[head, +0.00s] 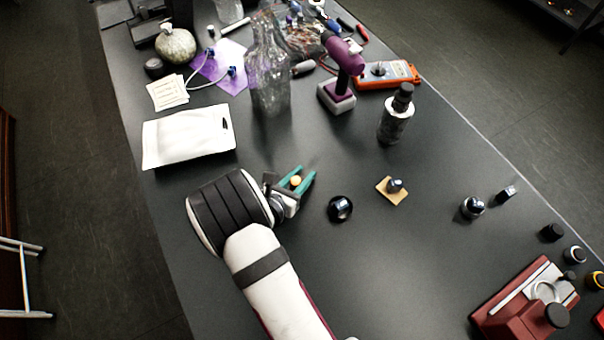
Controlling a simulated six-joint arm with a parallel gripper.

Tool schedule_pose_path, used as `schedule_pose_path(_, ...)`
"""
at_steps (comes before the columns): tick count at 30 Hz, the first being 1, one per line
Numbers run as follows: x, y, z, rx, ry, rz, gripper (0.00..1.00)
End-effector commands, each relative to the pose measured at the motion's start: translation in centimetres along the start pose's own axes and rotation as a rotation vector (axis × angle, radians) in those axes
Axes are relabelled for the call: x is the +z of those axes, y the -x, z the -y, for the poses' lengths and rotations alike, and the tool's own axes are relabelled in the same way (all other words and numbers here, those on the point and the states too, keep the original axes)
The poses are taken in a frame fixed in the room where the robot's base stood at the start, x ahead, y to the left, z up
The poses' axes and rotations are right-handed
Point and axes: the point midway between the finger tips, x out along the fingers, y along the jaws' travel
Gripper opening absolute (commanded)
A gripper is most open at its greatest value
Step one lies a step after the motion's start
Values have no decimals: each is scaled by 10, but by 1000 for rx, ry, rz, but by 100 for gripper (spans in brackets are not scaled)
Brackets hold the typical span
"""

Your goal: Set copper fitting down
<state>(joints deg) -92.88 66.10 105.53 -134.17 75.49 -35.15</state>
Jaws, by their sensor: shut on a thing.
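My gripper (302,177) has teal fingers and is near the middle of the black table. It is shut on the copper fitting (296,181), a small round orange-gold piece between the fingers. Only the fitting's top shows; the fingers hide its sides. I cannot tell from this view whether it touches the table or is held above it.
A dark round part (340,208) and a tan pad (392,191) with a small metal part stand to the right. A red machine (513,312) is at front right. Bare table lies between.

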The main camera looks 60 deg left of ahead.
Motion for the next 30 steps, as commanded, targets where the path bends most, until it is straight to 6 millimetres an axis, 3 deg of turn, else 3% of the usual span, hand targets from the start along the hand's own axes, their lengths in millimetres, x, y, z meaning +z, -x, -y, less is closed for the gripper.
schedule_pose_path(8, -2, -1, 0, 0, 0, 1, 0)
schedule_pose_path(9, -2, -1, 0, 0, 0, 1, 34)
schedule_pose_path(14, -2, -1, 0, 0, -1, 1, 62)
schedule_pose_path(24, 2, 2, 0, 1, -1, 1, 62)
schedule_pose_path(30, 1, 42, -2, 6, 0, 1, 62)
